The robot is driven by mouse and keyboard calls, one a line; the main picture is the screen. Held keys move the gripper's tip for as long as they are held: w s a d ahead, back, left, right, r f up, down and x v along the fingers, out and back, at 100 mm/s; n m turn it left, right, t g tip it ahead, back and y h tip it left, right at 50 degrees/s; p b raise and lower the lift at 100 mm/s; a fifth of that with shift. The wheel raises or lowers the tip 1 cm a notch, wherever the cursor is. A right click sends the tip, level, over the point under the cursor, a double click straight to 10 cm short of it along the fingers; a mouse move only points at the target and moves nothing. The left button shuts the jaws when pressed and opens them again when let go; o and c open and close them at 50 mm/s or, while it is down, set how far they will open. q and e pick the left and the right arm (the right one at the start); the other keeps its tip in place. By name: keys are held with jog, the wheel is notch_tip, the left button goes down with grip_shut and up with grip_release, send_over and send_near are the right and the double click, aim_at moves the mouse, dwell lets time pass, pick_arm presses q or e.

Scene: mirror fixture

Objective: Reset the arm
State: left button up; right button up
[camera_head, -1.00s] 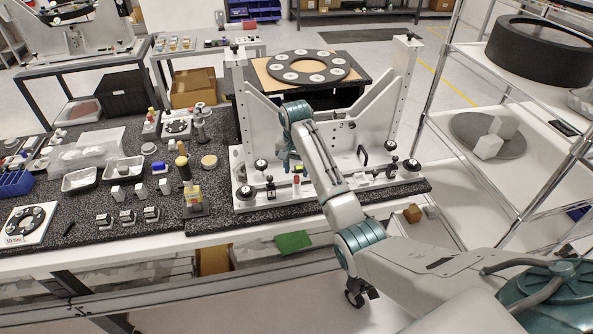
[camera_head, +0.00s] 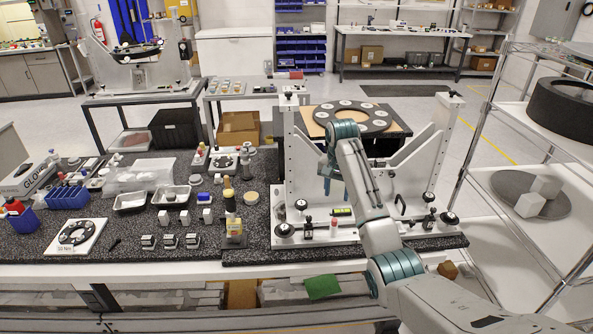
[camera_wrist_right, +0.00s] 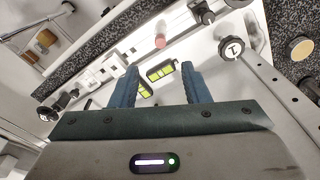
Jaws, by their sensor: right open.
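My right arm comes in from the lower right in the head view. Its gripper (camera_head: 328,180) hangs in front of the white upright mirror fixture (camera_head: 297,150), above its base. In the right wrist view the blue fingers (camera_wrist_right: 158,82) are spread apart with nothing held between them. A small yellow-green vial-like part (camera_wrist_right: 160,70) shows beyond the fingertips, on or near the fixture base; it also shows in the head view (camera_head: 341,211). I cannot tell how far the fingertips are from it. My left gripper is not in view.
A wire-frame shelf (camera_head: 487,130) stands close on the right.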

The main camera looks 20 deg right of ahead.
jog(key=s+a+f+n+t, duration=0.2)
jog(key=s+a+f+n, duration=0.15)
jog(key=s+f, duration=1.5)
jog(key=s+a+r+n, duration=0.1)
jog(key=s+n, duration=0.1)
jog(key=s, duration=0.7)
jog(key=s+a+r+n+t, duration=0.1)
jog(key=s+r+n, duration=0.1)
jog(key=s, duration=0.8)
jog(key=s+a+r+n, duration=0.1)
jog(key=s+a+n, duration=0.1)
jog(key=s, duration=0.7)
jog(key=d+f+g+b, duration=0.15)
jog(key=f+b, duration=0.25)
jog(key=f, duration=1.4)
jog(key=d+f+t+b, duration=0.15)
jog(key=f+b, duration=0.25)
jog(key=f, duration=1.4)
jog(key=s+f+b, duration=0.2)
jog(key=s+f, duration=0.4)
jog(key=f, duration=0.3)
jog(key=s+d+f+g+b, duration=0.1)
jog(key=s+f+b, duration=0.1)
jog(key=s+f, duration=0.4)
jog(key=s+f+g+b, duration=0.1)
jog(key=s+f, duration=0.5)
jog(key=f, duration=0.6)
jog(key=shift+s+d+f+m+b, duration=0.2)
jog(key=shift+m+b, duration=0.25)
jog(key=shift+b, duration=0.3)
